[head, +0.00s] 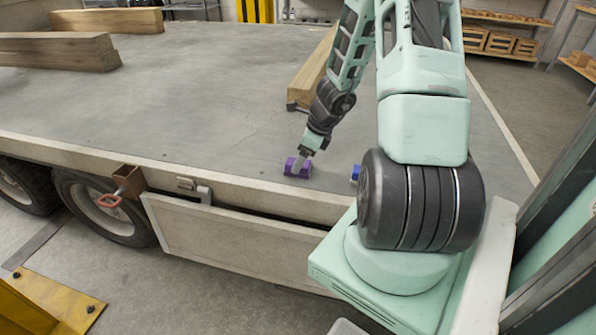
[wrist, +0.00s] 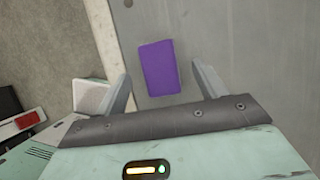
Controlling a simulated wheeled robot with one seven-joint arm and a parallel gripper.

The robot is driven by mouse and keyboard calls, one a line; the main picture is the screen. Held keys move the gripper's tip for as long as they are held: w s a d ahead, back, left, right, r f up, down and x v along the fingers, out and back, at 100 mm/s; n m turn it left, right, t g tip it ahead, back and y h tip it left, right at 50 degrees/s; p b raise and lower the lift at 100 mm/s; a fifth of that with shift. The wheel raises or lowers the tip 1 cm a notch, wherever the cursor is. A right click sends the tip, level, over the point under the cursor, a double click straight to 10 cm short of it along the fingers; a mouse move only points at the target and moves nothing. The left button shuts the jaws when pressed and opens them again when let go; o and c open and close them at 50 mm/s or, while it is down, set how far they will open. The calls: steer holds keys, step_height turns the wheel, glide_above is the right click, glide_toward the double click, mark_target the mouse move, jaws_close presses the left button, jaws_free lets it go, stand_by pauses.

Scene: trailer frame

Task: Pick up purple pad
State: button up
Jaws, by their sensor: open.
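The purple pad (head: 298,168) lies on the grey trailer deck near its front edge in the head view. In the wrist view the purple pad (wrist: 159,68) is a plain rectangle, slightly tilted, seen from above. My gripper (head: 299,163) is right at the pad in the head view, its tip overlapping it. In the wrist view my gripper (wrist: 161,80) is open, one finger on each side of the pad, with a gap on both sides. Whether the fingertips are down at the pad's height is hard to tell.
A small blue object (head: 355,174) is on the deck to the right, partly hidden by my arm. A wooden beam (head: 312,75) lies behind my gripper. More beams (head: 60,50) lie at the far left. The deck (head: 190,100) between is clear.

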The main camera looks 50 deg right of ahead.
steer(key=b+x, duration=0.1)
steer(key=x, duration=0.2)
steer(key=c, duration=1.1)
step_height(320, 180, up, 10)
steer(key=p, duration=0.5)
steer(key=shift+o, duration=0.7)
